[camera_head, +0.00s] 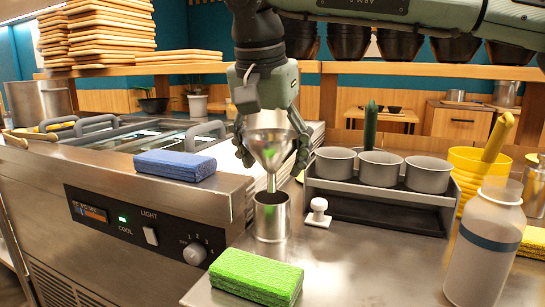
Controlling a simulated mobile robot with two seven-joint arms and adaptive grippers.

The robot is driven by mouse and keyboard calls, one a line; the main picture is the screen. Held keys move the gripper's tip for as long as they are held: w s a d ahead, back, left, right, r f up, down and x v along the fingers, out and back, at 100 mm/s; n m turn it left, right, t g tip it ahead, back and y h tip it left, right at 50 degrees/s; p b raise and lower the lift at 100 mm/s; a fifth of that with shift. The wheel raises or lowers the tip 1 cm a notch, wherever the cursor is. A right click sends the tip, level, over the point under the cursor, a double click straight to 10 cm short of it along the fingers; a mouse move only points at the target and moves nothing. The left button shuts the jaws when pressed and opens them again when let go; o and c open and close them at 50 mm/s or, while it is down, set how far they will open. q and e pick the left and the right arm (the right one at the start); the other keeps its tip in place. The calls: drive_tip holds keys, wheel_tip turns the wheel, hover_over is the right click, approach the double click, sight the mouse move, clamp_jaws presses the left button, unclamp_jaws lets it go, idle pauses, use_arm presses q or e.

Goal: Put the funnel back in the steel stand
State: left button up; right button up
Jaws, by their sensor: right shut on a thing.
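The metal funnel (271,152) is upright, cone up and spout down. My right gripper (272,150) comes down from above and is shut on the funnel, with a finger on each side of the cone. The steel stand (271,222), a short open cylinder, stands on the steel counter directly below the funnel. The spout tip shows at the stand's mouth; I cannot tell whether it is just above or slightly inside it. The cone is clear above the rim. My left gripper is not in view.
A rack with grey cups (380,172) and a small white-knobbed object (318,212) stand to the right. A green sponge (256,277) lies in front, a blue one (175,165) at left. A white bottle (486,245) and yellow bowls (478,170) are at far right.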

sight(272, 189)
drive_tip(key=shift+f, duration=0.1)
drive_tip(key=shift+f+b, duration=0.9)
drive_tip(key=shift+f, duration=1.05)
drive_tip(key=shift+f, duration=0.2)
